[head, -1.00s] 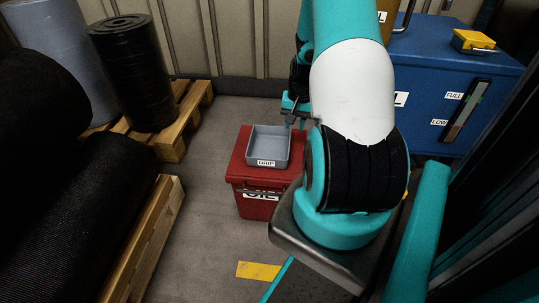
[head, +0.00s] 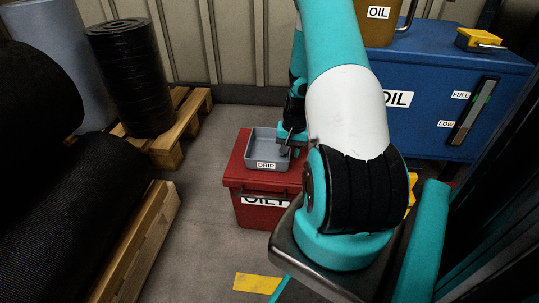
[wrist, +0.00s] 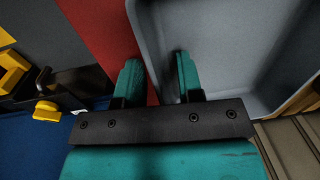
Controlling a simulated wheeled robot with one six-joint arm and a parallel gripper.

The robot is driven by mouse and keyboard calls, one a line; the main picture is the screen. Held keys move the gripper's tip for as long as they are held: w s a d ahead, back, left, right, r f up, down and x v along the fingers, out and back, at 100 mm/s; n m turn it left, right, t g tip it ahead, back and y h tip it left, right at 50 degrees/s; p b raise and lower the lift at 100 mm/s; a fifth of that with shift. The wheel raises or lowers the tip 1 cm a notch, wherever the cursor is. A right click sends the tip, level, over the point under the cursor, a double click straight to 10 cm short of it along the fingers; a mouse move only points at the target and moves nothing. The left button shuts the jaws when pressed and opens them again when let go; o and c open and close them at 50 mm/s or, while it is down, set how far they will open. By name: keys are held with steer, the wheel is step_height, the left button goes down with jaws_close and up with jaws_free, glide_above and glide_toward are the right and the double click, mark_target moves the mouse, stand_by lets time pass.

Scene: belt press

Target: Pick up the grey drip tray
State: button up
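The grey drip tray (head: 253,162) is a shallow open box with a DRIP label on its front wall. It sits flat on the lid of the red bin (head: 268,182). My gripper (head: 289,149) is at the tray's right side, partly hidden by my arm. In the wrist view, my gripper (wrist: 157,76) is open, with its two fingers apart on either side of the wall of the drip tray (wrist: 225,45). One finger is over the inside of the tray, the other over the red lid. I cannot tell whether either touches the wall.
A blue tank (head: 440,90) with an OIL label and level gauge stands at the right, bearing an oil can (head: 380,30) and a yellow item (head: 478,40). Dark rolls (head: 130,75) on wooden pallets (head: 180,130) fill the left. Floor between is clear.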

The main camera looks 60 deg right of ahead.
jaws_close()
steer(key=shift+r, duration=0.1)
step_height(320, 180, up, 20)
steer(key=p, duration=0.9)
